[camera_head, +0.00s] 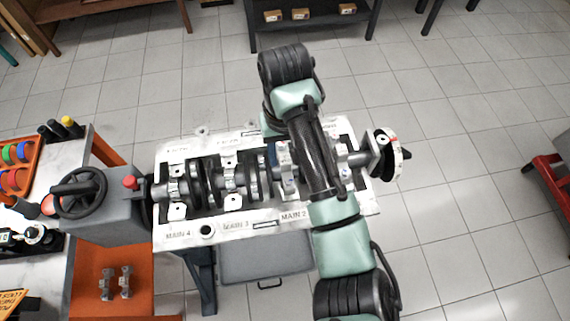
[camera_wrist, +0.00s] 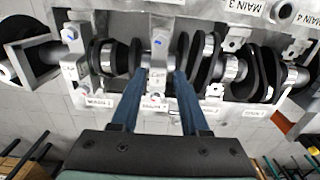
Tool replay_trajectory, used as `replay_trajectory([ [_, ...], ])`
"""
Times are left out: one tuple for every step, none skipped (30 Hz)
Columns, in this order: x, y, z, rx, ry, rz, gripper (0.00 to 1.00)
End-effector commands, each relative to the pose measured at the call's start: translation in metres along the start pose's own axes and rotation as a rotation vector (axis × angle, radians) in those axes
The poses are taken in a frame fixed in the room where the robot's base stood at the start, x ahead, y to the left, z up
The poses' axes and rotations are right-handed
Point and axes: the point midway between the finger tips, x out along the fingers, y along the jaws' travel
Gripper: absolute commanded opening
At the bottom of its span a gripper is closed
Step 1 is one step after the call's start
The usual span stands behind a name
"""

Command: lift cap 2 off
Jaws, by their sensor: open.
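Cap 2 (camera_wrist: 158,60), a pale metal bearing cap with a blue mark, sits across the crankshaft (camera_wrist: 205,60) in the middle of the wrist view. In the head view cap 2 (camera_head: 287,167) stands on the engine block (camera_head: 190,237) above the MAIN 2 label, left of my arm. My gripper (camera_wrist: 158,76) is open, with one blue finger on each side of cap 2. I cannot tell whether the fingers touch it. A second cap (camera_wrist: 73,58) stands on the crankshaft to the left in the wrist view. My arm hides most of the gripper in the head view.
The journals by MAIN 3 and MAIN 4 are bare of caps. Two small metal parts (camera_head: 115,283) stand on an orange surface (camera_head: 88,262) at lower left. A handwheel (camera_head: 78,193) is left of the block. The floor to the right is mostly clear, with a red object (camera_head: 550,180) at the edge.

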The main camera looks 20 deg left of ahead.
Motion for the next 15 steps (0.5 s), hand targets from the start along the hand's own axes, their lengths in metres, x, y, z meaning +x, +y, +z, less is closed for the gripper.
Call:
replay_trajectory([
  [0.008, 0.002, -0.001, 0.002, -0.005, 0.0, 0.45],
  [0.012, 0.002, -0.002, 0.001, -0.005, 0.0, 0.45],
  [0.018, 0.003, -0.003, 0.001, -0.004, 0.0, 0.45],
  [0.024, 0.003, -0.003, 0.001, -0.005, 0.0, 0.45],
  [0.028, 0.003, -0.003, 0.001, -0.004, 0.0, 0.45],
  [0.032, 0.002, -0.003, 0.001, -0.004, 0.0, 0.45],
  [0.035, 0.002, -0.003, 0.001, -0.003, 0.0, 0.45],
  [0.037, 0.002, -0.003, 0.001, -0.002, 0.0, 0.45],
  [0.039, 0.002, -0.003, 0.001, -0.002, 0.0, 0.45],
  [0.04, 0.002, -0.003, 0.0, -0.002, 0.0, 0.45],
  [0.04, 0.002, -0.003, 0.0, -0.002, 0.0, 0.45],
  [0.04, 0.002, -0.003, 0.0, -0.001, 0.0, 0.45],
  [0.04, 0.002, -0.003, 0.0, -0.001, 0.0, 0.45],
  [0.04, 0.002, -0.003, 0.0, -0.001, 0.0, 0.45],
  [0.04, 0.002, -0.003, 0.0, -0.001, 0.0, 0.45],
])
